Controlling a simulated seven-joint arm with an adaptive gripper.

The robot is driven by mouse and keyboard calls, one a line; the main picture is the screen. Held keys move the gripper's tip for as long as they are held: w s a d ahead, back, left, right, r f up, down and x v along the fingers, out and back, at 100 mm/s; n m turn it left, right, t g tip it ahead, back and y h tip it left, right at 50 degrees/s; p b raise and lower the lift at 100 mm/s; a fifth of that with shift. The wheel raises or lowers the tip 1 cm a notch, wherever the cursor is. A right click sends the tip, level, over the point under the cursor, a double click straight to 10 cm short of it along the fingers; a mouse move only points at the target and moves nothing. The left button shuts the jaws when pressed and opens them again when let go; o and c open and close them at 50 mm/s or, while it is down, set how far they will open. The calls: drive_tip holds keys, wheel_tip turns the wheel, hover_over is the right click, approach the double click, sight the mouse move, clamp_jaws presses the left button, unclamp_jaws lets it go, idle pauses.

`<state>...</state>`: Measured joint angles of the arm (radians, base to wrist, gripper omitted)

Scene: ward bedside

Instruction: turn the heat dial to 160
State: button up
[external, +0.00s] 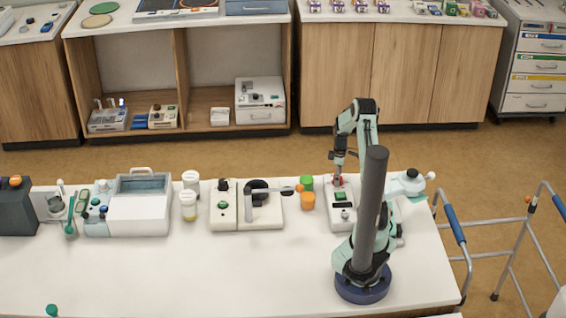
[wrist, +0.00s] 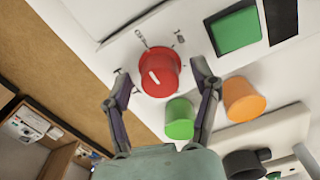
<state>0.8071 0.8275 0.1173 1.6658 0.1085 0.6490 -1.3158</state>
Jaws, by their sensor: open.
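The heat dial is a red round knob (wrist: 160,74) with a white pointer line on its face. It sits on a white device (external: 343,222), and the dial also shows small in the external view (external: 338,182). My gripper (wrist: 161,70) is open, with one finger on each side of the dial. I cannot tell whether either finger touches it. In the external view my gripper (external: 338,168) is above the dial end of the device.
A green cylinder (wrist: 180,118) and an orange cylinder (wrist: 242,100) stand close beside the device. The device bears a green square (wrist: 235,30) and a dark panel. A cream device (external: 262,217) with a lever stands to the left.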

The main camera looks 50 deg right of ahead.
clamp_jaws()
drive_tip(key=shift+m, duration=0.3)
drive_tip(key=m, duration=1.1)
drive_tip(key=shift+m, duration=0.3)
drive_tip(key=m, duration=1.1)
drive_tip(key=shift+m, duration=0.4)
